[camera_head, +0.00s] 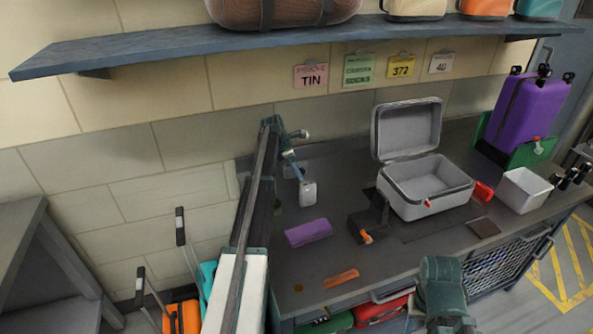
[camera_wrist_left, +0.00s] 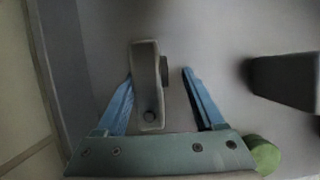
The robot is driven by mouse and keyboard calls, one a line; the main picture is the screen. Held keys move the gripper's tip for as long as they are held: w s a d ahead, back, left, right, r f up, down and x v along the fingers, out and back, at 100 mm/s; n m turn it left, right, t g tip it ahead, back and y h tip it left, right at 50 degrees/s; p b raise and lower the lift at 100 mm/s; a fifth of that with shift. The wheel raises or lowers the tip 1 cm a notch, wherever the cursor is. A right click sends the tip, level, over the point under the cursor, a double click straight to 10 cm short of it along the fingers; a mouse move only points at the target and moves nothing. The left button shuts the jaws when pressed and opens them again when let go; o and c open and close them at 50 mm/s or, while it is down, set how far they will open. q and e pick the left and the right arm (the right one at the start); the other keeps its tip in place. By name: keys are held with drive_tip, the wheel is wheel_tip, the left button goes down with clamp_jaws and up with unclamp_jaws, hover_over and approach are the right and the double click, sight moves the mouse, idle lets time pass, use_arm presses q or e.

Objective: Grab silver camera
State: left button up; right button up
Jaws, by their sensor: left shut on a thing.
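The silver camera (camera_head: 308,194) is a small light-grey box at the back left of the dark table. My left gripper (camera_head: 296,168) reaches down to it from the left and is shut on it. In the left wrist view the camera (camera_wrist_left: 147,85) stands between the blue fingers of the left gripper (camera_wrist_left: 160,95), with its lens stub facing right. Whether it touches the table cannot be told. A dark green part of my right arm shows at the lower right of the head view; its fingers are not seen.
A purple cloth (camera_head: 308,232), a dark device (camera_head: 368,222) and an orange piece (camera_head: 341,279) lie nearby. An open grey case (camera_head: 425,205) stands right of centre, with a white bin (camera_head: 524,190) beyond. A shelf (camera_head: 200,43) runs above.

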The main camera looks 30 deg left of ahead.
use_arm(q)
wheel_tip(320, 180, up, 9)
drive_tip(key=p, duration=0.8)
drive_tip(key=shift+r+p, duration=0.2)
drive_tip(key=shift+p, duration=0.2)
